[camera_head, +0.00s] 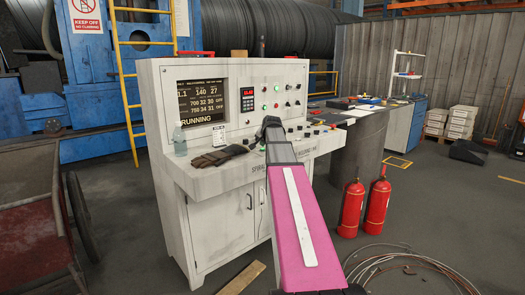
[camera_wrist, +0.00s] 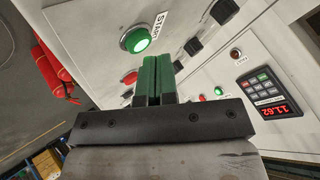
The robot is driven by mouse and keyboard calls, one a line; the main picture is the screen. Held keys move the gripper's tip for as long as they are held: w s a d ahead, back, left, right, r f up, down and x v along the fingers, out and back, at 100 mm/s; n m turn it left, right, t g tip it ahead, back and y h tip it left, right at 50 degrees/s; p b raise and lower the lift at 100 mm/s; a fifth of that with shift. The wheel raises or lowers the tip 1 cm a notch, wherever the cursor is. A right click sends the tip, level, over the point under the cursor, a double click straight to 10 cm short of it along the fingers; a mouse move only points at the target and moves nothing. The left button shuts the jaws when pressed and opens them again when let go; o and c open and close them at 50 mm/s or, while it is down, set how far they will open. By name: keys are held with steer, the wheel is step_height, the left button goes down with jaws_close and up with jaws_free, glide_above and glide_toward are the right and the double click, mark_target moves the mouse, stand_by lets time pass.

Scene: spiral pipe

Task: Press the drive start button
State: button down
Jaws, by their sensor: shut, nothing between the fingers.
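In the wrist view a round green button (camera_wrist: 138,39) with a lit face sits in a metal ring beside a START label. My gripper (camera_wrist: 157,62) has its two green fingers closed together, with nothing between them. The fingertips show just beside the green button in the picture; whether they touch the panel I cannot tell. In the head view my gripper (camera_head: 271,121) is over the sloped control deck of the white console (camera_head: 222,215). My arm and gripper hide part of that deck, and I cannot pick out the START button there.
A red button (camera_wrist: 130,77) and several black switches are near the fingers. The console screen (camera_head: 202,103) reads RUNNING. Gloves (camera_head: 217,157) and a clear bottle (camera_head: 179,140) lie and stand on the deck's left. Two red extinguishers (camera_head: 352,208) stand right of the console.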

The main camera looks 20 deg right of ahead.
steer(key=shift+r, duration=0.35)
steer(key=shift+r, duration=2.5)
steer(key=shift+s, duration=0.1)
